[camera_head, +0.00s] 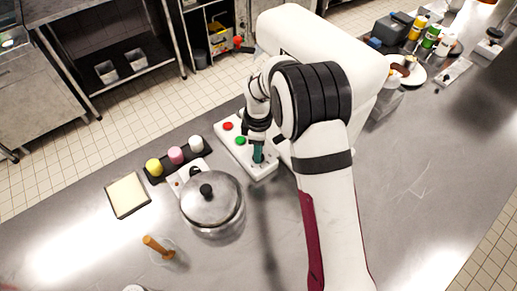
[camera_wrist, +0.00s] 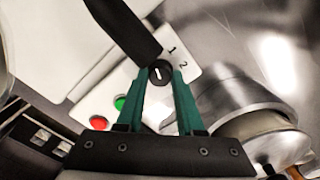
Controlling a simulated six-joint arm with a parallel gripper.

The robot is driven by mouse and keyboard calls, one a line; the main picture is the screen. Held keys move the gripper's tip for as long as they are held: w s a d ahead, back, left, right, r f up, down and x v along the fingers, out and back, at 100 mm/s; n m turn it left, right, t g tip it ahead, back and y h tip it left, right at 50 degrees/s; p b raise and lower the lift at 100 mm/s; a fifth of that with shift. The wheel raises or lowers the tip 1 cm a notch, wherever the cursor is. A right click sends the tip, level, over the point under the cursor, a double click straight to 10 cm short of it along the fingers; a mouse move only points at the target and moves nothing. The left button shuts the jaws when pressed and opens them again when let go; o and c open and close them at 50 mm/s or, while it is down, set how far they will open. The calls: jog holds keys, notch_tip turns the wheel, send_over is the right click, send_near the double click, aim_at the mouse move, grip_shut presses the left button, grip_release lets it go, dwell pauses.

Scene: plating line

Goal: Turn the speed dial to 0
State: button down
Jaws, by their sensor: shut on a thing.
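The speed dial (camera_wrist: 160,73) is a small black knob with a white pointer line, on a white control panel (camera_head: 232,142). The numbers 1 and 2 show beside it in the wrist view; a 0 mark is not visible. My gripper (camera_wrist: 160,78) has its two teal fingers on either side of the knob, shut on it. In the head view my gripper (camera_head: 258,154) points down at the near end of the panel, and the dial is hidden there. A red button (camera_head: 227,126) and a green button (camera_head: 240,140) sit on the same panel.
A lidded steel pot (camera_head: 222,212) stands close by at the left. Yellow, pink and white capped containers stand on a black tray (camera_head: 155,178). A dark bar (camera_wrist: 125,27) crosses above the dial in the wrist view.

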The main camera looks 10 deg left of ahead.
dwell(0.4)
jog(key=c, duration=0.5)
grip_release()
jog(key=shift+c, duration=0.2)
notch_tip(320, 180, up, 16)
jog(key=s+d+r+m+y, duration=0.1)
jog(key=s+d+r+m, duration=0.1)
jog(key=s+d+m, duration=0.6)
jog(key=s+d+r+m, duration=0.3)
jog(key=s+m, duration=0.3)
jog(key=s, duration=0.4)
jog(key=s+d+f+m, duration=0.2)
jog(key=s+f+m, duration=0.2)
jog(key=s+m, duration=0.5)
jog(key=shift+s+d+m+y, duration=0.15)
jog(key=shift+s+m+y, duration=0.2)
jog(key=shift+s, duration=0.7)
